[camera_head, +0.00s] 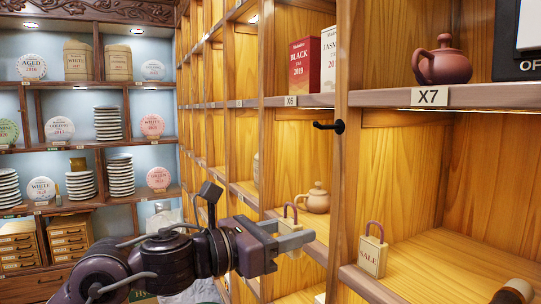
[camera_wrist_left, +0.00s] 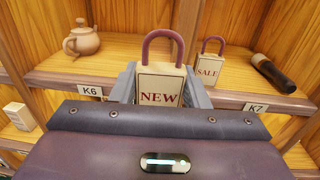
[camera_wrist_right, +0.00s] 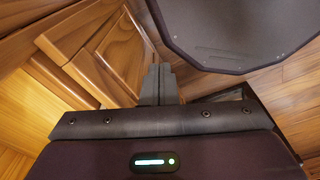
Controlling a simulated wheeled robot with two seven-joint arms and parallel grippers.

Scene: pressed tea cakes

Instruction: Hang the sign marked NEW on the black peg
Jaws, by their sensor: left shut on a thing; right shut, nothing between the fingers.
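The cream sign marked NEW (camera_wrist_left: 158,92), with a dark red loop handle on top, is held upright in my left gripper (camera_wrist_left: 160,98), which is shut on its sides. In the head view the sign (camera_head: 288,222) shows at the tip of my left gripper (camera_head: 290,238), in front of the shelves. The black peg (camera_head: 329,126) sticks out from the wooden upright, above the sign and to its right; nothing hangs on it. My right gripper (camera_wrist_right: 158,84) is shut and empty, low near wooden panels, and does not show in the head view.
A similar SALE sign (camera_head: 372,252) stands on the right shelf; it also shows in the left wrist view (camera_wrist_left: 209,66). A clay teapot (camera_head: 315,198) sits behind the held sign. Boxes (camera_head: 304,66) and another teapot (camera_head: 443,62) stand higher up. Shelf edges (camera_head: 447,96) jut out near the peg.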

